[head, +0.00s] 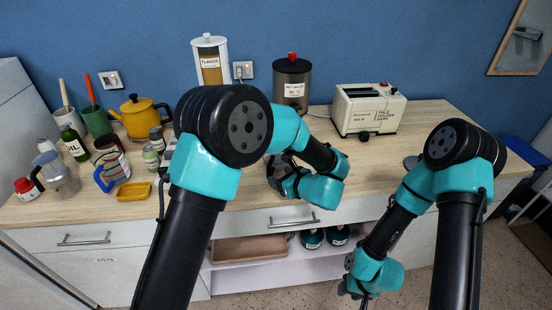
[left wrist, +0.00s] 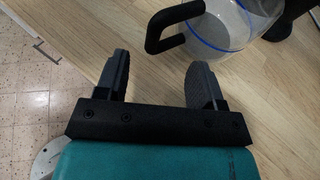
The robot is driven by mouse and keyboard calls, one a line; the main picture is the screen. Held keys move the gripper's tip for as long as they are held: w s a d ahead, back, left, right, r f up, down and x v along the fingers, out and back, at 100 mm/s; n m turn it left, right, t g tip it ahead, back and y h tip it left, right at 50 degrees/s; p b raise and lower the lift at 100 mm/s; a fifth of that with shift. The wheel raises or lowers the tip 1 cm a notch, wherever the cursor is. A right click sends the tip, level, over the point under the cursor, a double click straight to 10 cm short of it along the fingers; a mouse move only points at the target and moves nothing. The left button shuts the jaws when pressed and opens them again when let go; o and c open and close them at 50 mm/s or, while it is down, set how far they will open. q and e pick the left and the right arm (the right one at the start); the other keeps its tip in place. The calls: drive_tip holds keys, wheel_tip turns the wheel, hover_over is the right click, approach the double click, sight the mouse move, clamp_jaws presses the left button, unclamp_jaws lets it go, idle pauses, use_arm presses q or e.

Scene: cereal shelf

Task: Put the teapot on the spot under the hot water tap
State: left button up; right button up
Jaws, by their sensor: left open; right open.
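A yellow teapot (head: 139,117) with a dark lid knob stands at the back left of the counter. The hot water dispenser (head: 292,83), a dark cylinder with a red knob, stands at the back. My left arm covers its lower front, so its tap and the spot under it are hidden. My left gripper (head: 277,178) is open and empty above the counter near its front edge. In the left wrist view it (left wrist: 160,66) is apart from a clear pot (left wrist: 222,22) with a black handle and blue band. My right gripper (head: 354,290) is open, low in front of the counter.
Left of my left arm stand a blue-handled glass jug (head: 112,168), a yellow tray (head: 134,191), an oil bottle (head: 74,143) and several jars. A flakes dispenser (head: 210,62) and a cream appliance (head: 367,108) stand behind. The right counter is mostly clear.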

sight(276, 157)
use_arm(q)
drive_tip(key=shift+x, duration=2.65)
drive_tip(key=shift+s, duration=0.1)
drive_tip(key=shift+c, duration=0.2)
clamp_jaws()
